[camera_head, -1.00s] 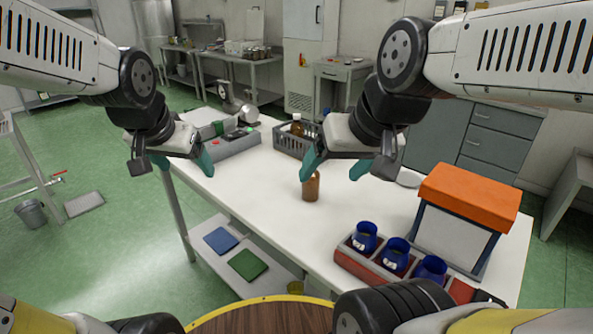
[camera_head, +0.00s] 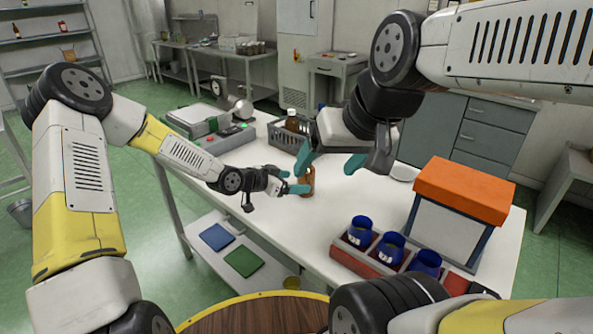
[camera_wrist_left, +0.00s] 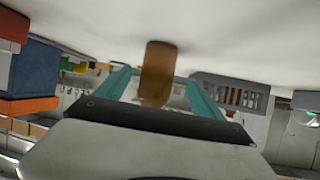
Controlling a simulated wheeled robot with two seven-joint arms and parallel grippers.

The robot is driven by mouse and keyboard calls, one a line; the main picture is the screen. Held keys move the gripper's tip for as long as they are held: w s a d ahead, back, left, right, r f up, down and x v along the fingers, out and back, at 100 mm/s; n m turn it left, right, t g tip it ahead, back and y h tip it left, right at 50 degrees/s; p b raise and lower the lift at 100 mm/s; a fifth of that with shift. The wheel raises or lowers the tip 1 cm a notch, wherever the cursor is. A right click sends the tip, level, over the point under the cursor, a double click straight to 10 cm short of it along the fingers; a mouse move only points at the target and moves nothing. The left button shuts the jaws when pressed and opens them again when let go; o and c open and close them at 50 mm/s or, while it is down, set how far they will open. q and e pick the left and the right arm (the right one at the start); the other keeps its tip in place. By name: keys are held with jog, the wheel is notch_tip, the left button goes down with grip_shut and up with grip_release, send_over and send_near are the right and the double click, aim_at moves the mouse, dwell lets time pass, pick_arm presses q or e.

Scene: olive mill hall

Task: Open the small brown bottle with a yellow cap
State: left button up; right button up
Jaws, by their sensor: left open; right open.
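The small brown bottle (camera_head: 308,180) stands upright on the white table; its yellow cap does not show clearly. In the left wrist view, whose picture is upside down, the bottle (camera_wrist_left: 158,68) stands between the two teal fingers with gaps on both sides. My left gripper (camera_head: 296,181) is open and reaches low over the table to the bottle from the left.
A grey crate (camera_head: 286,139) with another brown bottle (camera_head: 292,120) stands behind. A red rack (camera_head: 366,262) with blue jars (camera_head: 391,251) and an orange-topped box (camera_head: 465,190) are at right. A grey tray with a scale (camera_head: 215,128) is at back left. The table's middle front is clear.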

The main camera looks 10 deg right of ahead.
aim_at(313, 180)
pick_arm(q)
jog(key=shift+w+d+f+h, duration=0.15)
jog(key=shift+d+h, duration=0.25)
jog(key=shift+d, duration=0.3)
jog(key=x, duration=0.7)
jog(key=shift+w+d+f, duration=0.15)
jog(key=shift+w+f, duration=0.05)
jog(key=shift+f, duration=0.05)
jog(key=shift+r, duration=0.1)
grip_shut()
